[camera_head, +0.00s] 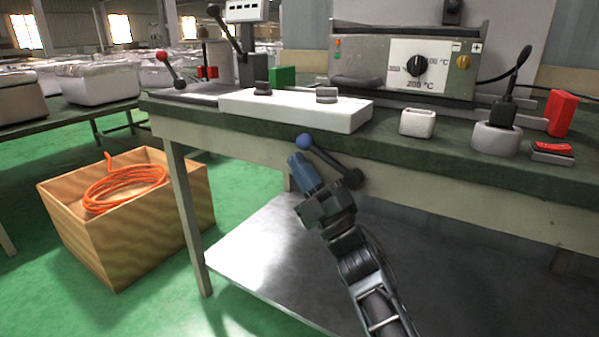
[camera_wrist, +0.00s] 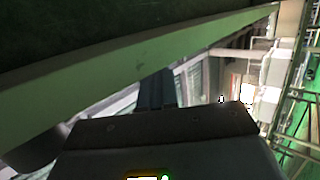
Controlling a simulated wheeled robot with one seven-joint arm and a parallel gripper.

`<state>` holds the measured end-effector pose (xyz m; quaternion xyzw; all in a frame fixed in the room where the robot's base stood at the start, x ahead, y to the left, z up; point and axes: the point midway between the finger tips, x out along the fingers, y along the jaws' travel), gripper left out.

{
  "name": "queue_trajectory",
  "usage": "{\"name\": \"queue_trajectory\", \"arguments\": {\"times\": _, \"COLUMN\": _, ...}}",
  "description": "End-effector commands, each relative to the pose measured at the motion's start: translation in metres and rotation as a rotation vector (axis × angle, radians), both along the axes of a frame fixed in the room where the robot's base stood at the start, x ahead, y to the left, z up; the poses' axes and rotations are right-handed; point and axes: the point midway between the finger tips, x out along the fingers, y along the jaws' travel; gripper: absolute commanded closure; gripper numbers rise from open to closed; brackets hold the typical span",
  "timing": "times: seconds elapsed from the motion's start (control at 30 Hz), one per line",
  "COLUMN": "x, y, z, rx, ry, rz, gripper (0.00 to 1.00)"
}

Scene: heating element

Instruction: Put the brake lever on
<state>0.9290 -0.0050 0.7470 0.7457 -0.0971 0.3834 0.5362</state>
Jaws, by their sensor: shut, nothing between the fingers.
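Several levers are in the head view, and I cannot tell from labels which one is the brake lever. A dark lever with a blue ball knob (camera_head: 304,141) sits at the bench's front edge, its arm sloping down right to a round dark hub (camera_head: 352,178). My gripper (camera_head: 300,162) is shut and empty, pointing up just below the blue knob. Whether it touches that lever is unclear. The wrist view shows the closed fingers (camera_wrist: 157,90).
The green bench top (camera_head: 385,143) carries a white block (camera_head: 295,110), a heater control box (camera_head: 400,65) with dials, a small white cup (camera_head: 417,122), and a plugged-in socket (camera_head: 495,138). A metal lower shelf (camera_head: 270,265) lies below. A wooden crate (camera_head: 120,235) with orange cable stands left.

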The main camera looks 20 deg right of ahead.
Motion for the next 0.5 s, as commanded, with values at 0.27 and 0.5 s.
{"name": "queue_trajectory", "arguments": {"times": 0.27, "x": -0.001, "y": -0.002, "z": -0.002, "rx": 0.001, "ry": -0.001, "rz": -0.002, "gripper": 1.0}}
{"name": "queue_trajectory", "arguments": {"times": 0.5, "x": -0.002, "y": 0.0, "z": -0.024, "rx": 0.002, "ry": 0.0, "rz": -0.002, "gripper": 1.0}}
